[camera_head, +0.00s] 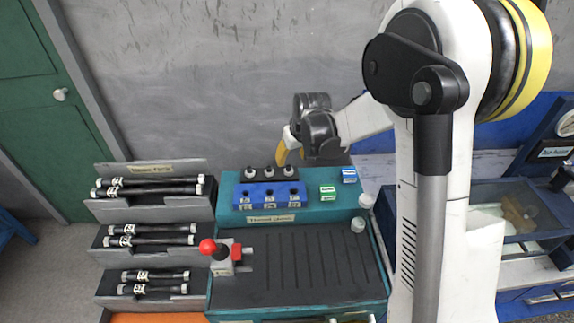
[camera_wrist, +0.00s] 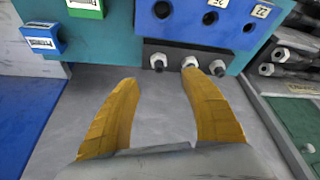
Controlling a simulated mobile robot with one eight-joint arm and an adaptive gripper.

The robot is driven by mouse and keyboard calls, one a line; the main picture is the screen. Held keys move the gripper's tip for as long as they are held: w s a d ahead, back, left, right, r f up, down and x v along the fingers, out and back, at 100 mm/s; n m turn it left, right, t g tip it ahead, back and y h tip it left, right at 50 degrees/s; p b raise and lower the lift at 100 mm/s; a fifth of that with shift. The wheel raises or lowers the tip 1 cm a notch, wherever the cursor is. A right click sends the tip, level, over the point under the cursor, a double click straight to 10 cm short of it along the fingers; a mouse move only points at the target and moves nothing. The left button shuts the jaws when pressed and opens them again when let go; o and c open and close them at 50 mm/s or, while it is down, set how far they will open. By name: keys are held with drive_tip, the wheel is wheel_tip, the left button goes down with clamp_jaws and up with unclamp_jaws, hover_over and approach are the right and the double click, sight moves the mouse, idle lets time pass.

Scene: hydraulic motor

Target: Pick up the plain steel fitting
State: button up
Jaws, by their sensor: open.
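Three pale metal fittings stand in a row on a dark strip (camera_wrist: 172,52) behind the blue holder block (camera_head: 270,195). In the wrist view they are the left fitting (camera_wrist: 158,62), the middle fitting (camera_wrist: 189,62) and the right fitting (camera_wrist: 217,68). I cannot tell for sure which one is the plain steel fitting. My gripper (camera_wrist: 160,77) is open, with nothing between its yellow fingers. In the wrist view its right fingertip overlaps the area just below the middle fitting. In the head view my gripper (camera_head: 286,158) hangs just above and behind the row, by the grey wall.
The blue block has labelled holes. A green box (camera_head: 327,190) and a blue box (camera_head: 349,175) sit beside it on the teal bench (camera_head: 233,216). A red-knobbed lever (camera_head: 208,247) stands in front. Racks of black hoses (camera_head: 150,235) are at left. The ribbed worktop (camera_head: 310,265) is mostly clear.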

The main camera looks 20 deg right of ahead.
sight(289, 167)
drive_tip(key=x, duration=0.2)
drive_tip(key=shift+a+f, duration=0.1)
drive_tip(key=shift+f, duration=0.25)
drive_tip(key=b+x, duration=0.2)
drive_tip(key=x, duration=0.4)
drive_tip(key=shift+w+r+b, duration=0.1)
drive_tip(key=shift+b, duration=0.25)
drive_tip(key=shift+r, duration=0.1)
clamp_jaws()
